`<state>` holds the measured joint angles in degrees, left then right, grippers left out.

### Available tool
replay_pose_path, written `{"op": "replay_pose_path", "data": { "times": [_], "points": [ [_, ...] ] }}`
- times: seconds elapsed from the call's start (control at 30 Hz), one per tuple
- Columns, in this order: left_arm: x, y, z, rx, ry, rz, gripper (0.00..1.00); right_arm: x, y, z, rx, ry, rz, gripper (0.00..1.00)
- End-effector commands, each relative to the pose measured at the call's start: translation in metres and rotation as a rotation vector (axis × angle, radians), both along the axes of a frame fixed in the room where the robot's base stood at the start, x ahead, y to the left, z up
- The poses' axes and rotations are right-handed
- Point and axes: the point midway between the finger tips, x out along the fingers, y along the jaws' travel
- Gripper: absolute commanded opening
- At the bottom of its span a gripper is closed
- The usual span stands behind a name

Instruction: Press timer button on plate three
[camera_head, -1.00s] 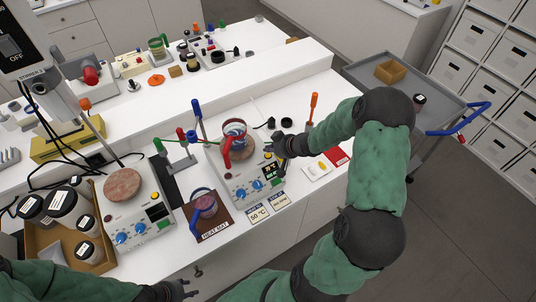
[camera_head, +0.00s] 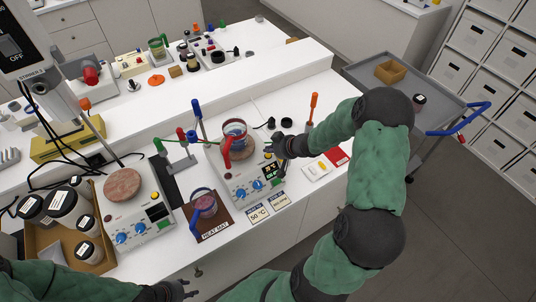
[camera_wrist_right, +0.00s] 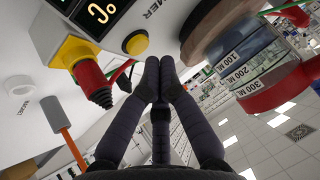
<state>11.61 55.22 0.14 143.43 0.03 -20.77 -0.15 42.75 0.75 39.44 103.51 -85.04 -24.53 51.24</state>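One hotplate (camera_head: 240,189) with blue knobs and a lit display carries a glass beaker (camera_head: 235,130) with a red holder. A second hotplate (camera_head: 138,236) with a bare round top stands to its left. I cannot read which is plate three. Contact is not clear. My left gripper (camera_head: 186,290) is low at the front edge, its fingers partly hidden.
A cardboard box (camera_head: 45,245) of jars is at the left. In the wrist view, a yellow-topped red part (camera_wrist_right: 85,65) and the beaker (camera_wrist_right: 250,65) flank the fingers.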

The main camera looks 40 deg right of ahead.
Motion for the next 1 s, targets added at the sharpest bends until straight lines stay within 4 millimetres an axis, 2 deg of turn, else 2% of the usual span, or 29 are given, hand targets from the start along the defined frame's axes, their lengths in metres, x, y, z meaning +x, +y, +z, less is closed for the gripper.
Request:
{"op": "replay_pose_path", "data": {
  "times": [1.0],
  "points": [
    [0.0, -0.0001, -0.0025, 0.0, 0.0, 0.0, 0.4, -0.0002, -0.0001, -0.0107, 0.001, 0.0, -0.001, 0.0]
  ]
}}
